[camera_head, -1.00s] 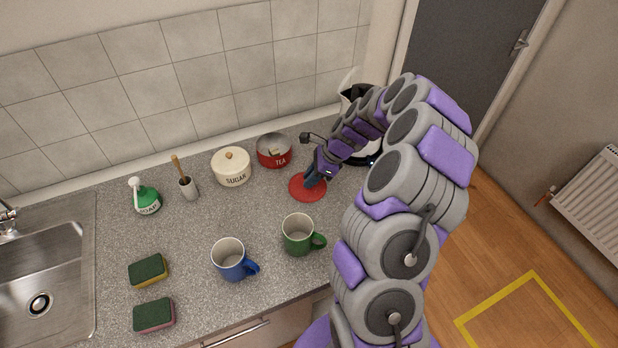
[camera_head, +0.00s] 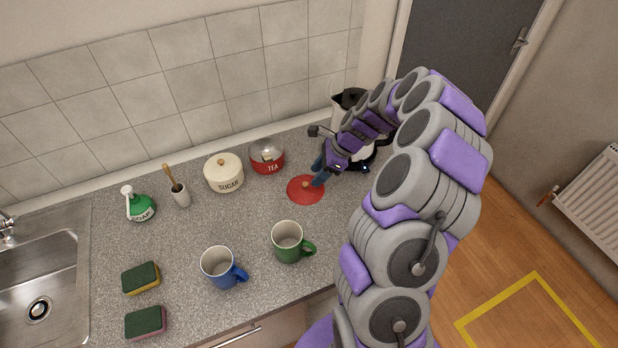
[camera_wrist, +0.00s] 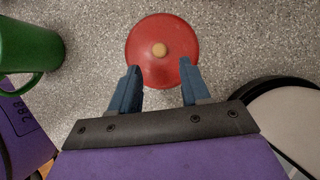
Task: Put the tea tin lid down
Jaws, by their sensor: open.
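The red tea tin lid (camera_head: 303,191) lies flat on the countertop, with its small light knob upward. It also shows in the wrist view (camera_wrist: 162,72), just beyond the fingertips. My gripper (camera_head: 320,172) is open and empty, close to the lid on its right side. In the wrist view its two blue fingers (camera_wrist: 160,82) stand apart, with the knob ahead of the gap between them. The red tea tin (camera_head: 267,157) stands without a lid behind the red lid, near the wall.
A cream sugar tin (camera_head: 223,174) stands left of the tea tin. A green mug (camera_head: 287,243) and a blue mug (camera_head: 219,268) stand in front. A kettle (camera_head: 352,100) is behind my arm. The counter (camera_head: 240,218) between the mugs and tins is clear.

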